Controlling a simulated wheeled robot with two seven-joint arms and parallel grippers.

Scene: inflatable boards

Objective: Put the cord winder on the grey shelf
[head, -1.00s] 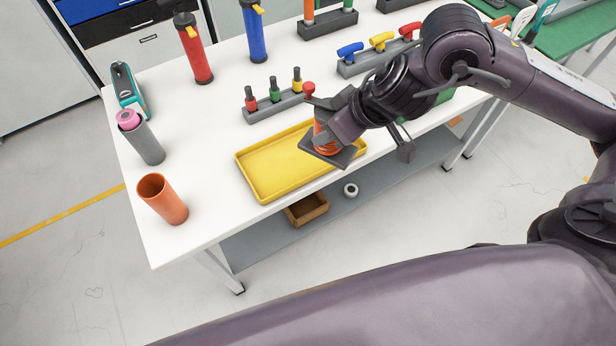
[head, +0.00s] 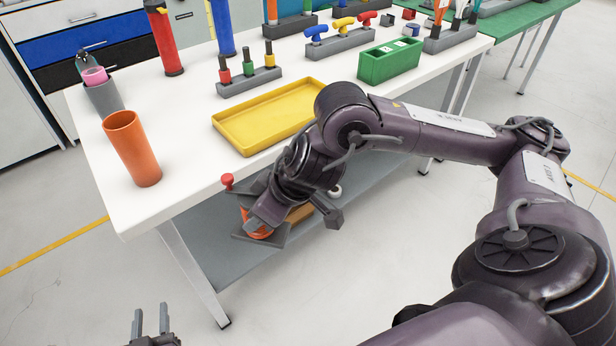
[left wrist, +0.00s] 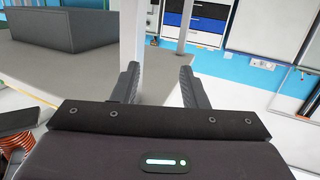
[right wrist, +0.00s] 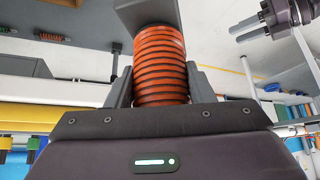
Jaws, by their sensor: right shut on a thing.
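The cord winder (head: 258,232) has orange cord wound between dark grey end plates and a red knob on a stalk. My right gripper is shut on it, partly hidden by my own arm in the head view. In the right wrist view the orange coil (right wrist: 160,70) sits between the two fingers. The winder hangs in front of the table's front edge, over the grey shelf (head: 215,262) under the table in the picture; I cannot tell whether it touches the shelf. My left gripper (head: 150,318) is open and empty at the bottom left, also in the left wrist view (left wrist: 158,75).
A brown box (head: 300,213) and a white roll (head: 335,191) are on the shelf, close to the winder in the picture. A yellow tray (head: 265,117), orange cup (head: 132,150) and green bin (head: 390,62) stand on the white table above. A table leg (head: 192,275) stands left.

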